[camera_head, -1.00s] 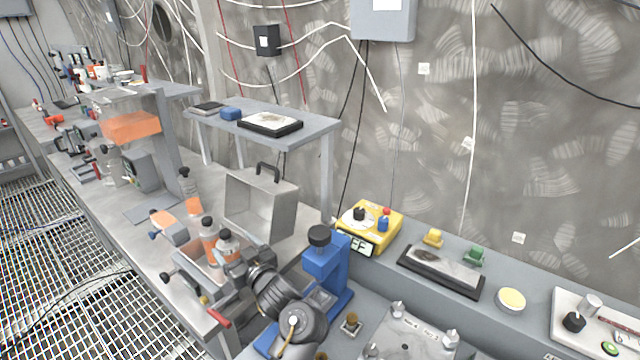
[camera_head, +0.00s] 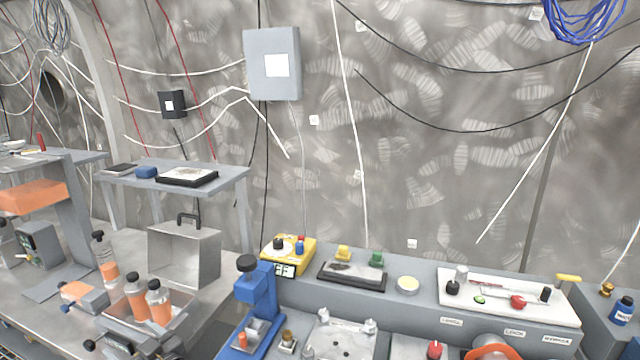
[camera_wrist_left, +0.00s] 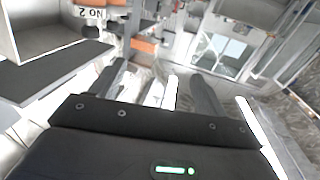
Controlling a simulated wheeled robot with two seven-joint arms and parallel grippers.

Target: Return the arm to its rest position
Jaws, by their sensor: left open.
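My left gripper (camera_wrist_left: 152,82) shows in the left wrist view, its two dark fingers apart with no object clearly held between them. I cannot make out my left gripper or its arm in the head view, where the bench is uncovered. My right gripper is not in view. The left wrist view looks along the tunnel, with a steel box-like shape at its upper left and pale blurred shapes beyond the fingers.
A blue press (camera_head: 258,300) stands at the front centre. Orange-filled bottles (camera_head: 160,303) stand in a metal tray at its left. A yellow meter (camera_head: 289,254), a white tray (camera_head: 540,309) and a raised shelf (camera_head: 232,174) line the bench. A grey box (camera_head: 272,62) hangs on the wall.

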